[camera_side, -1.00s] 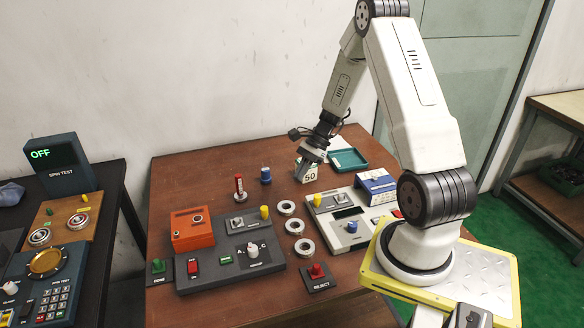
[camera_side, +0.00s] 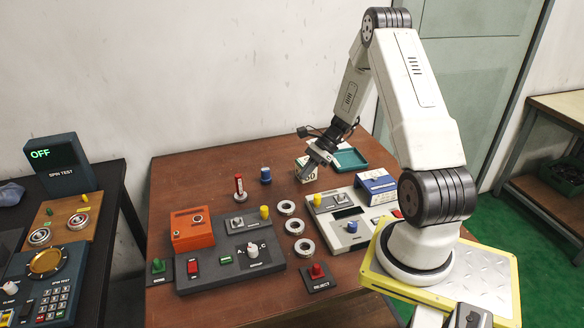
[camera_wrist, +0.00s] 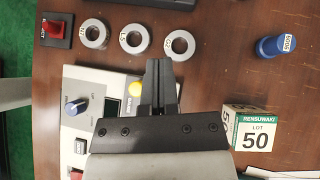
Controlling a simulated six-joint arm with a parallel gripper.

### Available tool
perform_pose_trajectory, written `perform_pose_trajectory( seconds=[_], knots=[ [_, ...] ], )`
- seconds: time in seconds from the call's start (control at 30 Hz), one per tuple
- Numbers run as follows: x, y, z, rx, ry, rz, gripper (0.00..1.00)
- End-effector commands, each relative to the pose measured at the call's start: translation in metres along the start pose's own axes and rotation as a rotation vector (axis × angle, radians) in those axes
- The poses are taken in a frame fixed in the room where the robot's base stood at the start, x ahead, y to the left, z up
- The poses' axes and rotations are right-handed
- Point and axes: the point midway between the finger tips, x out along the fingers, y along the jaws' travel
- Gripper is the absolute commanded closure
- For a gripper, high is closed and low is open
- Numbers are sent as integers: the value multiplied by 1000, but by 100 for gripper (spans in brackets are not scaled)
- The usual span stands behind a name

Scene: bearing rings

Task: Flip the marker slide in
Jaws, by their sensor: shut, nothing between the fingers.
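The marker slide cannot be singled out by a readable label in either view. The white control box (camera_side: 335,215) carries a yellow knob (camera_side: 317,200), a blue knob (camera_side: 352,227) and a dark display window (camera_side: 348,212). In the wrist view the white box (camera_wrist: 98,78) shows partly, with its blue knob (camera_wrist: 77,106) and yellow knob (camera_wrist: 135,89); my gripper hides much of it. My gripper (camera_side: 304,177) is shut and empty, tilted down in front of the lot 50 block, above the table behind the white box. Its closed fingers (camera_wrist: 160,66) point up the wrist picture.
Three steel rings (camera_side: 295,227) lie between the white box and a grey panel (camera_side: 221,262) with an orange box (camera_side: 190,230).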

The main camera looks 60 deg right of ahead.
Motion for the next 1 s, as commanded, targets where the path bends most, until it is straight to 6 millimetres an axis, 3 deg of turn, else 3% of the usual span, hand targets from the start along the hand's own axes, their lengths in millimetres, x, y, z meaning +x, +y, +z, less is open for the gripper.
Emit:
perform_pose_trajectory(
  seconds=[0.67, 1.0],
  knots=[
    [95, 1, 0, 0, 0, 5, 100],
    [117, 1, 25, 0, 3, 1, 100]
  ],
)
